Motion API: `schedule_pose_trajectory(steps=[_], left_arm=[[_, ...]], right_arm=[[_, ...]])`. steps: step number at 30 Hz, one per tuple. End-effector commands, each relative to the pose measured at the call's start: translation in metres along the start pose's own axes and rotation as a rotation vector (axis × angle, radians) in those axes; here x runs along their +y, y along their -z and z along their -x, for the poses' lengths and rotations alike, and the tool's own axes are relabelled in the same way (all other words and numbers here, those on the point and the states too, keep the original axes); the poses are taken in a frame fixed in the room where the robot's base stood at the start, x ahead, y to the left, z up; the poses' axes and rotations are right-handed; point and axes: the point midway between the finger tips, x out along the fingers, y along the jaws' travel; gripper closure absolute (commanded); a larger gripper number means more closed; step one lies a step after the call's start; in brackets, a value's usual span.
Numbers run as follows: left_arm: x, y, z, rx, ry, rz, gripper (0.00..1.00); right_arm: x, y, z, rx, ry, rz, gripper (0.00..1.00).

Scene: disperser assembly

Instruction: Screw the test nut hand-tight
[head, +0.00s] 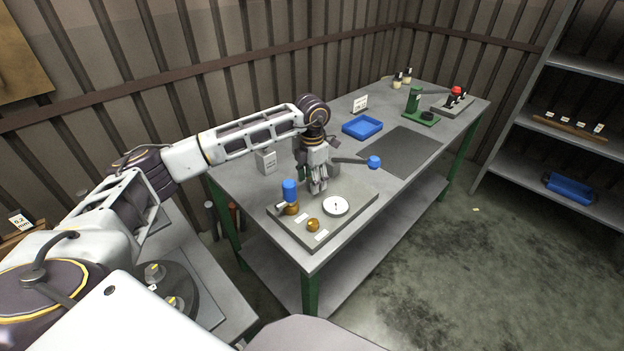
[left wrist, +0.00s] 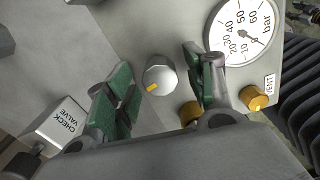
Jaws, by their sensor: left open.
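A round grey nut (left wrist: 160,74) with a yellow mark on its face shows in the left wrist view; I take it to be the test nut. It sits on the grey test plate (head: 352,208). My left gripper (head: 318,188) points down over this plate in the head view. In the left wrist view its green-padded fingers (left wrist: 156,84) are open, one on each side of the nut, with visible gaps. In the head view the gripper hides the nut.
The plate carries a pressure gauge (head: 336,206), a brass vent knob (head: 313,225) and a blue-topped brass fitting (head: 290,190). A check valve box (head: 266,160) stands behind. A blue tray (head: 362,127) and dark mat (head: 400,150) lie farther along the bench.

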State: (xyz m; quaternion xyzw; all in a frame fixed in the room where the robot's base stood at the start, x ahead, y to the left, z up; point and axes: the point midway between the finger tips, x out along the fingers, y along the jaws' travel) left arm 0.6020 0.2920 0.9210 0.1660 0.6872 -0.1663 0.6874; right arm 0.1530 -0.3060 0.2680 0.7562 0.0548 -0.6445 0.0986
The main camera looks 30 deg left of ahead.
Motion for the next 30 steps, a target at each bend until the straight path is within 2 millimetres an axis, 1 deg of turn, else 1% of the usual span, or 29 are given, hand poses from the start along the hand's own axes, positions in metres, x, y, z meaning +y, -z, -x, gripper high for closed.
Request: schedule_pose_trajectory(steps=[7, 8, 18, 30], left_arm=[[-0.0001, -0.0001, -0.0005, 0.000, 0.000, 0.000, 0.46], [-0.0001, -0.0001, -0.0005, 0.000, 0.000, 0.000, 0.48], [-0.0001, -0.0001, -0.0002, 0.000, 0.000, 0.000, 0.91], [0.0001, -0.0001, -0.0002, 0.000, 0.000, -0.043, 0.92]], right_arm=[[0.0003, -0.0003, 0.0000, 0.000, 0.000, 0.000, 0.60], [0.0004, -0.0004, 0.0000, 0.000, 0.000, 0.000, 0.60], [0.0014, -0.0008, -0.0001, 0.000, -0.001, 0.000, 0.60], [0.0015, -0.0009, -0.0014, -0.003, -0.002, 0.000, 0.60]])
